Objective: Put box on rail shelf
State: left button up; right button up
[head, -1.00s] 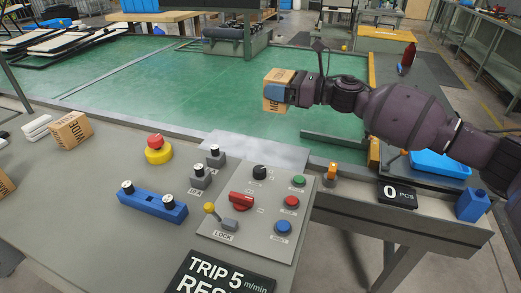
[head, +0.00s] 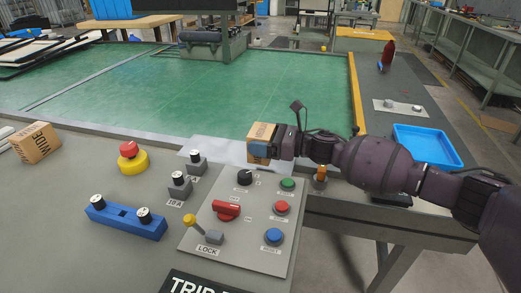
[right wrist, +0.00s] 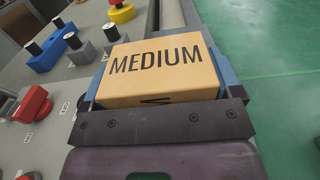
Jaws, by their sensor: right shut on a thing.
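My right gripper (head: 258,149) is shut on a small cardboard box (head: 262,130), with its blue fingers on the box's sides. In the right wrist view the box (right wrist: 165,66) shows its face marked MEDIUM. In the head view the box is over the right end of a pale grey plate (head: 212,148) on the grey rail along the green table's near edge, just behind the control panel. I cannot tell whether the box touches the plate, or for sure that this plate is the rail shelf. My left gripper is not in view.
The control panel (head: 262,255) has a red switch, knobs and buttons. A red-and-yellow stop button (head: 130,157), small grey switches and a blue two-knob block (head: 125,218) stand left of it. Another box (head: 36,143), marked WIDE, lies far left. A blue tray (head: 428,147) is right.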

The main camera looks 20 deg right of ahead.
notch_tip(320, 180, down, 3)
jog(key=shift+f, duration=0.2)
jog(key=shift+f+b, duration=0.1)
jog(key=shift+b, duration=0.2)
